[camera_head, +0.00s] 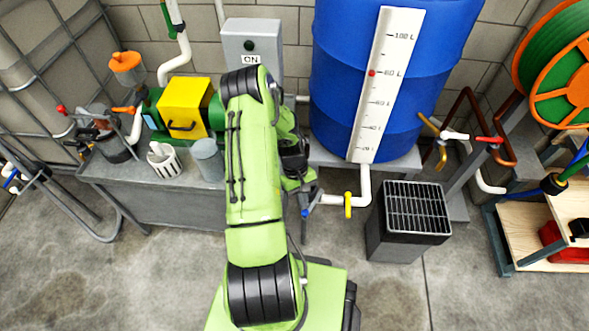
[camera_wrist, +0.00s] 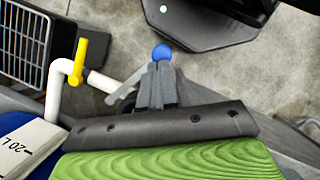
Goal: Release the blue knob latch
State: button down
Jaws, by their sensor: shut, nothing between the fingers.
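The blue knob (camera_wrist: 162,52) shows in the wrist view just beyond my fingertips, round and partly hidden behind them. Whether they touch it I cannot tell. My gripper (camera_wrist: 158,72) is shut, its two grey fingers together with nothing between them. A grey lever-like piece (camera_wrist: 124,88) slants beside the fingers on the left. In the head view a small blue tip (camera_head: 305,212) shows below the end of my arm, left of the white pipe. The latch body is mostly hidden, and its state cannot be told.
A white pipe with a yellow valve handle (camera_head: 348,204) stands close right of my gripper; the handle also shows in the wrist view (camera_wrist: 80,62). A black grated box (camera_head: 412,212) stands further right. The blue tank (camera_head: 340,75) and grey bench (camera_head: 150,192) are behind.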

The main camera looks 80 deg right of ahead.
jog(key=shift+s+a, duration=0.3)
jog(key=shift+s, duration=0.2)
dwell(0.4)
jog(key=p+v, duration=0.2)
jog(key=v, duration=0.5)
jog(key=shift+r, duration=0.25)
jog(key=shift+s+d, duration=0.1)
